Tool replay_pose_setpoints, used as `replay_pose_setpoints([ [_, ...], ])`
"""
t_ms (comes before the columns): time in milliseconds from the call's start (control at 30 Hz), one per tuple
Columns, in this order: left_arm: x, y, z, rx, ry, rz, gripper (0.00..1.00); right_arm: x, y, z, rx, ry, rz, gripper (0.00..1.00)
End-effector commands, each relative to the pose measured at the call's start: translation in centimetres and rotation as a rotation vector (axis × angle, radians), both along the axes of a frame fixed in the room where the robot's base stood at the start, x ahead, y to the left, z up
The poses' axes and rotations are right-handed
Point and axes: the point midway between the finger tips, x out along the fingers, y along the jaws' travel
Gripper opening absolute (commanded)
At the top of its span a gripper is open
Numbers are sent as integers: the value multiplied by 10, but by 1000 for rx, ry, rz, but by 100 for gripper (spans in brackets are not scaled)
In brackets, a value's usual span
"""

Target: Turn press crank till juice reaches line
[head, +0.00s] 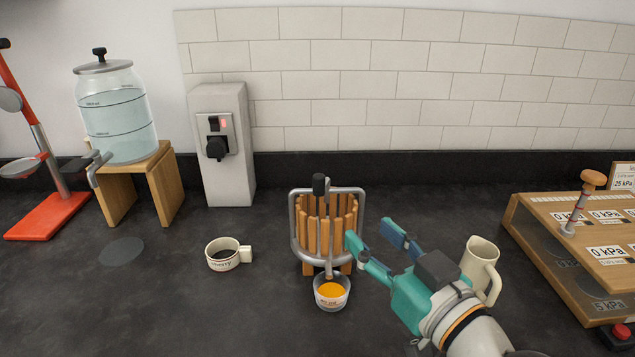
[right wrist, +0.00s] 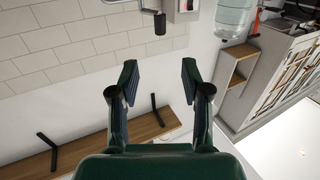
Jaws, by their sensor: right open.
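The wooden-slatted press (head: 327,228) in its grey metal frame stands on the dark counter in the head view. Its upright black crank grip (head: 319,184) is at the top; a dark grip (right wrist: 160,22) on a metal arm at the top of the right wrist view looks like the same one. A small clear cup (head: 331,301) with orange juice (head: 331,289) stands under the spout; its line is too small to read. My right gripper (head: 368,232) is open and empty, right of the press; its spread fingers (right wrist: 157,78) also show in the right wrist view. My left gripper is out of view.
A labelled white cup (head: 224,262) stands left of the press, and a cream mug (head: 481,262) is close behind my right wrist. A water dispenser (head: 117,120), a grey switch box (head: 219,150) and a wooden gauge board (head: 545,248) stand farther out. The front left counter is clear.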

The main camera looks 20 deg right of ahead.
Motion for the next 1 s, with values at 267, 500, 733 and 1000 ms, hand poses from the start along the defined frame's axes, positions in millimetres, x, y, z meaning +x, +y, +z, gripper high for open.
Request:
replay_pose_setpoints([
  [267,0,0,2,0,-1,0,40,35,6,-2,-1,4,0,47],
  [500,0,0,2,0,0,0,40,86,14,-2,-1,4,0,47],
  [733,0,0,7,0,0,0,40,131,21,0,2,3,-1,47],
  [1000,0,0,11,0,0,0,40,159,25,0,2,0,-1,47],
])
